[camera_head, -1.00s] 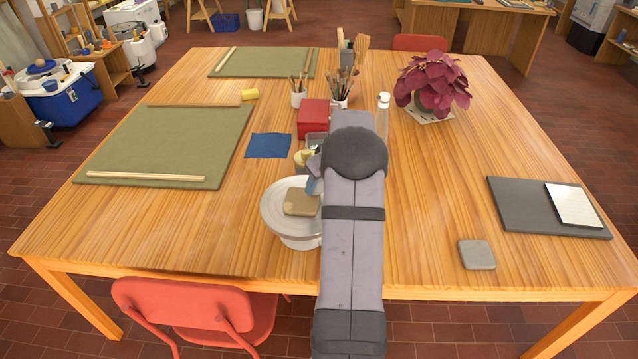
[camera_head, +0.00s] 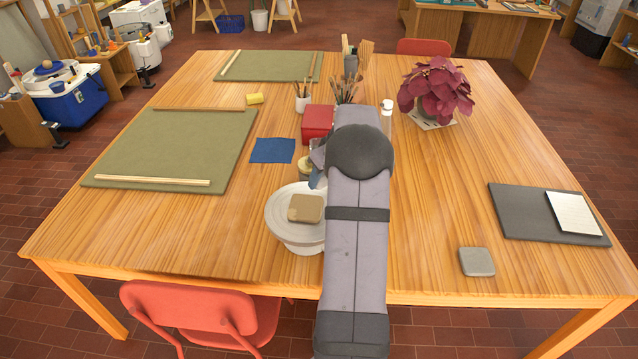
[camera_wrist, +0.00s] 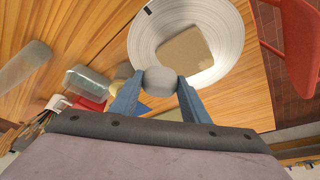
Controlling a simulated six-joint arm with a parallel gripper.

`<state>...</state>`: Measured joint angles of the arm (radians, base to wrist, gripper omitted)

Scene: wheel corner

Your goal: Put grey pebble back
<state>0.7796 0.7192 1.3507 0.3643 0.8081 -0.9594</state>
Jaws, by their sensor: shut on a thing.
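The grey pebble (camera_wrist: 160,80) shows in the wrist view, round and smooth, between the two blue fingertips of my gripper (camera_wrist: 158,84). My gripper is shut on it and holds it in front of the banding wheel (camera_wrist: 143,45), overlapping its rim in this view. The wheel also shows in the head view (camera_head: 282,212), pale and round, with a tan clay slab (camera_head: 306,208) on top. In the head view my arm hides the pebble and most of the gripper.
A grey square block (camera_head: 476,262) and a dark board (camera_head: 520,215) lie at right. The table between is clear.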

